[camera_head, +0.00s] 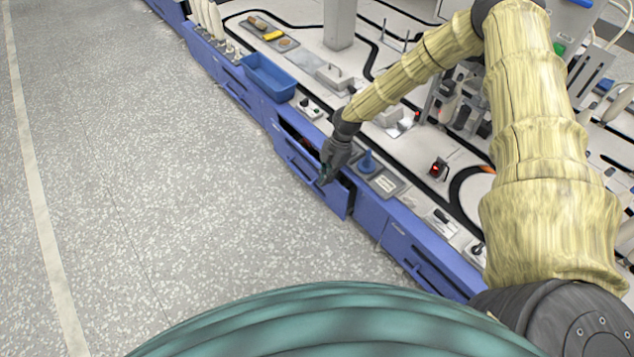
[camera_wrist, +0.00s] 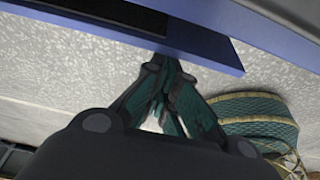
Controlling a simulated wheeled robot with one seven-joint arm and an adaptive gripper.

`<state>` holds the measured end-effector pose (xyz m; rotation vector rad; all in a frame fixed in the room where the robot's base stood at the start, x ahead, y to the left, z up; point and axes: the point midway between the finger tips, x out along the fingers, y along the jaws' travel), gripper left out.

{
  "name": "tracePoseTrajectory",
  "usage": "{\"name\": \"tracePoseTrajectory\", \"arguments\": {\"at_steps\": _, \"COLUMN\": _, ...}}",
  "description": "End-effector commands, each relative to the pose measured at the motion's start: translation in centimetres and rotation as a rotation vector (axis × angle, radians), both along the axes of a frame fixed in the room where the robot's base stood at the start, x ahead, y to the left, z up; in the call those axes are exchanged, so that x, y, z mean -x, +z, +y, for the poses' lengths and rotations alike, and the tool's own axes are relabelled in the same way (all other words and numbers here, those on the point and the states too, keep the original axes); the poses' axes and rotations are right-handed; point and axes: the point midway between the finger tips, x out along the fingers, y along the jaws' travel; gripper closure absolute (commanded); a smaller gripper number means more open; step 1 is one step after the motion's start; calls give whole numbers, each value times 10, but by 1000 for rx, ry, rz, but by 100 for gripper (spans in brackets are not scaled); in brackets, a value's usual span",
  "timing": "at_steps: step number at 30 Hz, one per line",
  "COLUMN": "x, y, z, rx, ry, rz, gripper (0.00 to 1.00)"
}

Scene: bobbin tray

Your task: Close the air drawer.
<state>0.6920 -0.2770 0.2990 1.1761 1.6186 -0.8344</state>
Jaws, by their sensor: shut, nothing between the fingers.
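The air drawer (camera_head: 308,180) is a blue drawer in the front of the blue bench, and it stands pulled out, with a dark gap showing behind its front panel. My gripper (camera_head: 325,181) is shut and empty, at the top edge of the drawer front near its right end. In the wrist view my gripper's fingertips (camera_wrist: 170,68) are together beside the blue drawer panel (camera_wrist: 215,55). A dark opening shows beyond the panel. I cannot tell whether the fingertips touch it.
A blue bin (camera_head: 268,78) stands on the bench edge to the upper left. A grey plate with a blue knob (camera_head: 368,162) lies on the bench right of my gripper. Another closed blue drawer (camera_head: 415,255) is to the right. The speckled floor (camera_head: 150,180) before the bench is clear.

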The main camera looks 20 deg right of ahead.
Motion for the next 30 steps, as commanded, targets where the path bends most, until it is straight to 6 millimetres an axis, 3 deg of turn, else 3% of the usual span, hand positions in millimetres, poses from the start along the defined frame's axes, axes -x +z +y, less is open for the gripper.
{"name": "tracePoseTrajectory", "arguments": {"at_steps": 17, "x": -2, "y": 0, "z": -5, "rx": 0, "ry": 1, "rz": 0, "gripper": 100}}
{"name": "tracePoseTrajectory", "arguments": {"at_steps": 22, "x": 0, "y": 1, "z": 6, "rx": -1, "ry": 2, "rz": 1, "gripper": 100}}
{"name": "tracePoseTrajectory", "arguments": {"at_steps": 28, "x": 6, "y": 2, "z": 32, "rx": -1, "ry": 3, "rz": 1, "gripper": 100}}
{"name": "tracePoseTrajectory", "arguments": {"at_steps": 30, "x": 4, "y": 12, "z": 29, "rx": 0, "ry": -2, "rz": -1, "gripper": 100}}
